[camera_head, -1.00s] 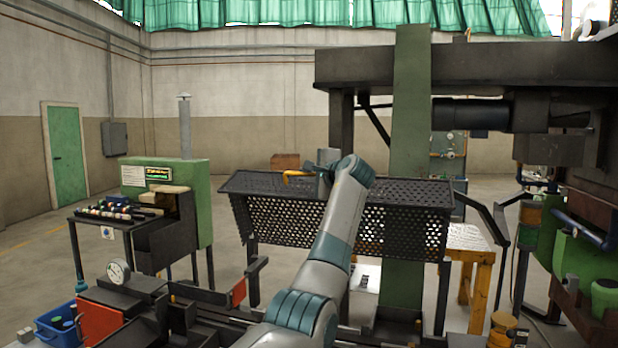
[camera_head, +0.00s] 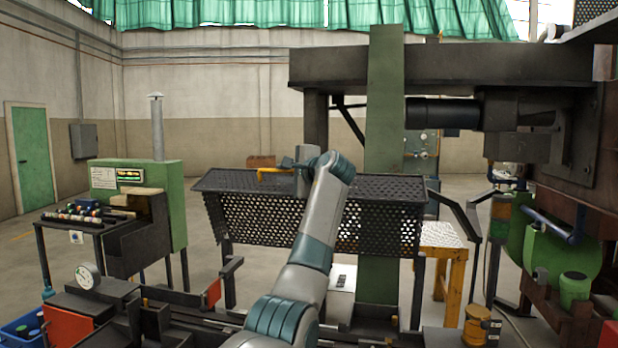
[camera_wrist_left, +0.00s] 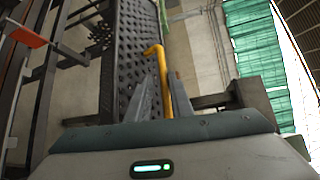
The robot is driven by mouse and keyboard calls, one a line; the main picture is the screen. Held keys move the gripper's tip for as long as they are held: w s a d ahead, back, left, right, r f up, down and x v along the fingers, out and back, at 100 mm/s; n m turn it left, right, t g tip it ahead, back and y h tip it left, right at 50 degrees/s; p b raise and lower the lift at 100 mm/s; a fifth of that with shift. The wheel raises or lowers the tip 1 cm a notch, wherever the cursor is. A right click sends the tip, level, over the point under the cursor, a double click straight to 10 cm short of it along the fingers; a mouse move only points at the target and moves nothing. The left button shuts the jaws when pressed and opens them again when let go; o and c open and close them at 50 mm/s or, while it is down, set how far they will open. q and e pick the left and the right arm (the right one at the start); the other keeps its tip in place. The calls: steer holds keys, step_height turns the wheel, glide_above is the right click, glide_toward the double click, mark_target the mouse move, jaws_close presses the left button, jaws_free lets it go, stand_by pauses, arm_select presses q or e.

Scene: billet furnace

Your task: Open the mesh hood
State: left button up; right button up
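The mesh hood (camera_head: 375,222) is a black perforated cover with a flat top and a sloping front panel, at the middle of the head view. It fills the upper left middle of the left wrist view (camera_wrist_left: 126,60). A yellow bent handle (camera_head: 272,171) shows at its top edge; it also shows in the left wrist view (camera_wrist_left: 176,88). My left gripper (camera_head: 300,163) is at the hood's top edge, close beside the handle. In the wrist view its two fingers (camera_wrist_left: 154,85) stand apart, with the handle along the right finger. Whether they touch is unclear. My right gripper is not in view.
A green post (camera_head: 384,110) rises behind the hood. A green control cabinet (camera_head: 172,215) stands at left, and dark machinery with a green vessel (camera_head: 540,255) at right. Open floor shows at far left.

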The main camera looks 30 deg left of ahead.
arm_select(q)
steer(key=b+v, duration=0.6)
steer(key=v, duration=0.9)
steer(key=shift+d, duration=0.1)
